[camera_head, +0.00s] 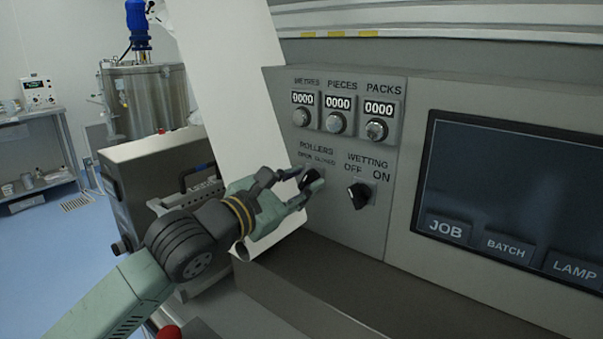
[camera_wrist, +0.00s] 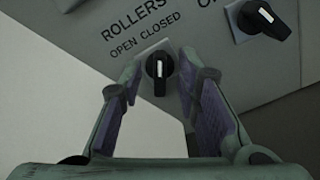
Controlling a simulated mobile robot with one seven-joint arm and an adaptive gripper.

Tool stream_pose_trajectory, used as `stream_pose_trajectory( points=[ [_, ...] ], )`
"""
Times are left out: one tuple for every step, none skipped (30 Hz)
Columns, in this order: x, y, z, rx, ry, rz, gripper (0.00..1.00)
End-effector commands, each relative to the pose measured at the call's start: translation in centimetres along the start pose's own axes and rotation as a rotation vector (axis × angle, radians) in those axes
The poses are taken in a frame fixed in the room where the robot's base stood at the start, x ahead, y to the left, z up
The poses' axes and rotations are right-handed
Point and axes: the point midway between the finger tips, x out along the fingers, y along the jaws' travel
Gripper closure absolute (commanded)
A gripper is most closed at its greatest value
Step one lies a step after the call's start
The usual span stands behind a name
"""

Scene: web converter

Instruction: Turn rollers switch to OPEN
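The ROLLERS switch (camera_head: 311,181) is a black rotary knob on the grey panel, below the labels OPEN and CLOSED. In the wrist view the knob (camera_wrist: 158,74) shows a white mark pointing straight up the picture, toward the word CLOSED. My gripper (camera_head: 297,187) reaches the panel from the left. In the wrist view my gripper (camera_wrist: 160,78) is open, with one finger on each side of the knob. Gaps show between knob and fingers there, so it is not gripped. The fingers partly cover the switch in the head view.
The WETTING switch (camera_head: 359,196) sits close to the right of the ROLLERS switch. Counter dials (camera_head: 337,121) are above. A touchscreen (camera_head: 510,190) is further right. A white web sheet (camera_head: 230,80) hangs left of the panel, behind my gripper. A ledge (camera_head: 310,280) runs below.

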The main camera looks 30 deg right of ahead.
Motion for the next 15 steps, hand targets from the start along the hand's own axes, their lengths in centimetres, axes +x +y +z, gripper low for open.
stream_pose_trajectory(
  points=[
    [0.34,0.01,0.12,0.000,-0.001,-0.001,0.70],
    [0.46,-0.01,0.09,-0.001,-0.001,-0.001,0.70],
    [0.56,-0.02,0.06,-0.001,-0.001,-0.001,0.70],
    [0.61,-0.02,0.04,-0.001,-0.001,0.000,0.70],
    [0.63,-0.03,0.02,-0.001,-0.001,0.000,0.70],
    [0.64,-0.03,0.00,-0.001,-0.001,0.000,0.70],
    [0.64,-0.04,-0.01,-0.001,-0.001,0.000,0.70],
    [0.64,-0.04,-0.02,-0.001,-0.001,0.000,0.70],
    [0.63,-0.04,-0.02,-0.001,-0.001,0.000,0.70],
    [0.63,-0.04,-0.01,-0.001,-0.001,0.000,0.70],
    [0.62,-0.04,-0.01,-0.001,-0.001,0.000,0.70],
    [0.62,-0.04,-0.01,-0.001,-0.001,0.000,0.73],
    [0.62,-0.04,-0.01,-0.001,-0.001,0.000,0.75],
    [0.62,-0.04,-0.01,-0.001,-0.001,0.000,0.77],
    [0.61,-0.04,0.00,-0.001,-0.001,0.000,0.79]
  ],
)
